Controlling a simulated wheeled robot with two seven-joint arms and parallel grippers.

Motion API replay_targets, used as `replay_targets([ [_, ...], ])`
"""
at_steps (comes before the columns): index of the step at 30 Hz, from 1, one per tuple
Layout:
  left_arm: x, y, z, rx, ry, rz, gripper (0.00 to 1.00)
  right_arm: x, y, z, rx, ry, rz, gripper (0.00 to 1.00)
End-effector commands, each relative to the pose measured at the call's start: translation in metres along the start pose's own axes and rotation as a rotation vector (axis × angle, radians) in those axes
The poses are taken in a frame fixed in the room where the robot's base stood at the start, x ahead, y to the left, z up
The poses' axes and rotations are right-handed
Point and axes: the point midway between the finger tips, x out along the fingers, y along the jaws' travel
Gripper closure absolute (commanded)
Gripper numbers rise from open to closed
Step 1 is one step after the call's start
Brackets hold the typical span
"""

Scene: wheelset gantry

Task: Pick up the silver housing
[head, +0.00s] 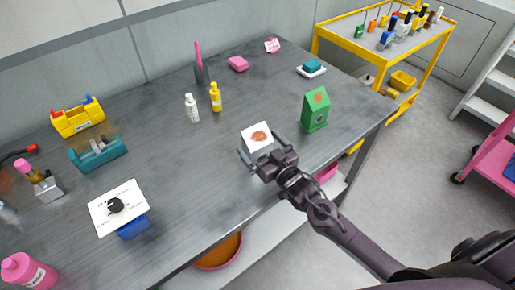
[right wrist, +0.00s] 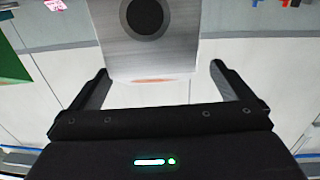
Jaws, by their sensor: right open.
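The silver housing (right wrist: 146,42) shows in the right wrist view as a brushed-metal block with a dark round opening. An orange-red patch shows on its near edge. In the head view it appears as a small block (head: 256,132) with a white top and a reddish mark, near the table's front edge. My right gripper (head: 259,150) is open, its fingers on either side of the block's near end. In the right wrist view, gaps show between the block and both fingers (right wrist: 160,82). The block's lower part is partly hidden by the gripper in the head view. My left gripper is not in view.
A green carton (head: 315,110) stands just right of the gripper on the grey table (head: 180,160). White (head: 192,108) and yellow (head: 215,97) bottles stand behind to the left. A yellow cart (head: 375,42) stands beyond the table.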

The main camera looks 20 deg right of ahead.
Motion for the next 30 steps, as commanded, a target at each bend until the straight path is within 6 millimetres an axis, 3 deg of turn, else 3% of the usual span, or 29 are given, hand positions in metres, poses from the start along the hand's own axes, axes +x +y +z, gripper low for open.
replay_targets([
  [9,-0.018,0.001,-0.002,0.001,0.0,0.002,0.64,0.042,0.006,-0.002,0.0,0.0,0.001,0.0],
  [19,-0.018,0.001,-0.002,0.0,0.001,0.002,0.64,0.047,0.006,0.001,0.0,-0.002,0.001,0.01],
  [30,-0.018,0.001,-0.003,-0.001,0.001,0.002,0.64,0.047,0.006,0.001,0.0,-0.002,0.001,0.5],
])
